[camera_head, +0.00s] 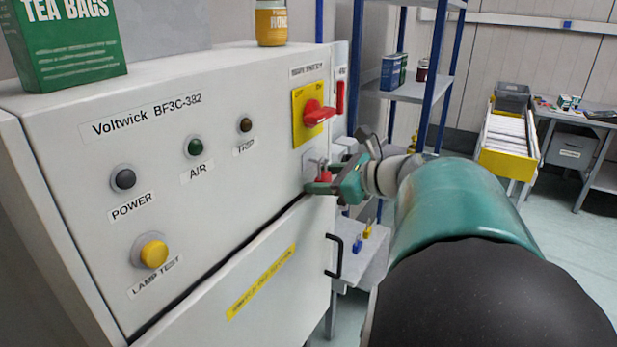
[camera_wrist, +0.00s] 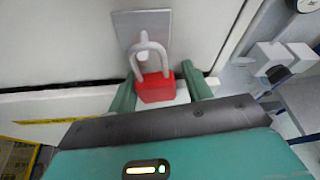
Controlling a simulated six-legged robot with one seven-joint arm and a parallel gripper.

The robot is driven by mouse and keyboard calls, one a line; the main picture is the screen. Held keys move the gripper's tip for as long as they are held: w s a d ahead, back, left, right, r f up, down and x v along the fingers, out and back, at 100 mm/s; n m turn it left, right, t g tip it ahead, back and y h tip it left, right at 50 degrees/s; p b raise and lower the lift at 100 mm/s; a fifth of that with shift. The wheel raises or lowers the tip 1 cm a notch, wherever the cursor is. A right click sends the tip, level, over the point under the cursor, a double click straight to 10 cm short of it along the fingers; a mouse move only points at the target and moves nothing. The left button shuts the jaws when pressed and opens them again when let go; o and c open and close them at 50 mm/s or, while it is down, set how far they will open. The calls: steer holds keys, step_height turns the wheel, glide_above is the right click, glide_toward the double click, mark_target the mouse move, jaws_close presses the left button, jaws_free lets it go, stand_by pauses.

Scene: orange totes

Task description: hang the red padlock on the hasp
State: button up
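The red padlock (camera_wrist: 156,88) has a pale grey shackle, which meets the small metal loop of the hasp (camera_wrist: 143,37) on a grey plate. The shackle looks threaded through the loop, with the body hanging below it. My gripper (camera_wrist: 158,82) is open, with one green finger on each side of the padlock body and a narrow gap beside it. In the head view my gripper (camera_head: 325,177) is at the right end of the cabinet front, and the padlock (camera_head: 324,175) shows as a small red patch between the fingers.
The white cabinet (camera_head: 75,190) carries a red rotary switch (camera_head: 317,113) on a yellow plate just above the hasp. A black door handle (camera_head: 334,256) juts out below. A blue-post shelf (camera_head: 405,90) stands behind.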

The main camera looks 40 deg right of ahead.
steer(key=shift+o, duration=0.6)
steer(key=shift+a, duration=0.15)
steer(key=v, duration=1.4)
